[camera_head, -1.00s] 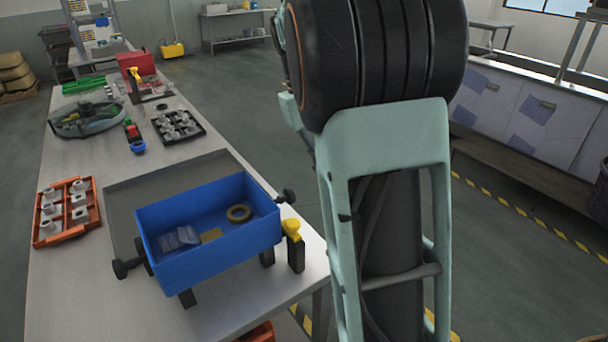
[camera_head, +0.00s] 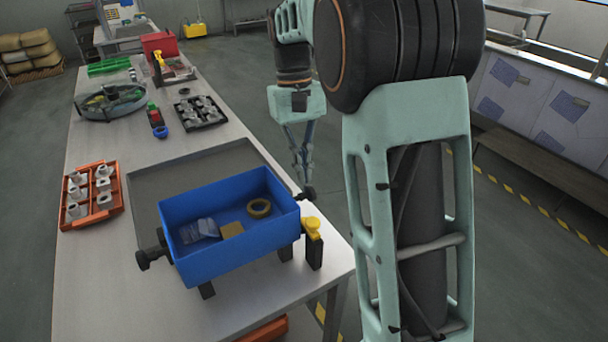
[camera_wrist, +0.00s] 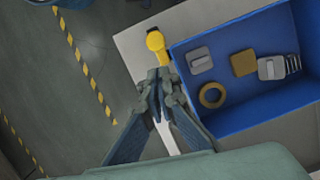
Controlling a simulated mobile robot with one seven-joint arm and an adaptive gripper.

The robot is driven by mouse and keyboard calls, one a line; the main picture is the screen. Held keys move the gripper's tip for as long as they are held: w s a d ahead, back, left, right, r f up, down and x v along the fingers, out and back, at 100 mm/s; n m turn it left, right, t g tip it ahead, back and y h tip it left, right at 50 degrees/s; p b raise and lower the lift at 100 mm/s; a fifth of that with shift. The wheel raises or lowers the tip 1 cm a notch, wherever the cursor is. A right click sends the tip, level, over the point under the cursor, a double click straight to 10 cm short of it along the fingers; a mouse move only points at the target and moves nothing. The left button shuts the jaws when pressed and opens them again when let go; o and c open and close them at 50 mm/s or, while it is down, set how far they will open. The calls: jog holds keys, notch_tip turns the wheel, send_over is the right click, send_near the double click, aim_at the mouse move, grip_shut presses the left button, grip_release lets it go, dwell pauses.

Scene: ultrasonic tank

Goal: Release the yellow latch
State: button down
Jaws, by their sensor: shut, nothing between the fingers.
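The yellow latch (camera_head: 313,228) stands on a black post at the right end of the blue bin (camera_head: 228,262), near the table's right edge. My gripper (camera_head: 305,186) hangs beyond the bin's right end, fingers together and empty.
An orange tray (camera_head: 92,196) of grey parts lies to the left. Open floor lies right of the table (camera_head: 262,310).

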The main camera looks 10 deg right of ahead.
aim_at(317, 224)
jog(key=x, duration=0.8)
jog(key=shift+s+d+b, duration=0.1)
jog(key=shift+s+d, duration=0.1)
jog(key=shift+s, duration=0.45)
jog(key=shift+s+d+b, duration=0.15)
jog(key=shift+s+d, duration=0.1)
jog(key=shift+s, duration=0.35)
jog(key=shift+s+d+b, duration=0.1)
jog(key=shift+s+d, duration=0.1)
jog(key=shift+s, duration=0.45)
jog(key=shift+r, duration=0.15)
jog(key=p+v, duration=0.8)
jog(key=v, duration=0.2)
jog(key=shift+w, duration=0.1)
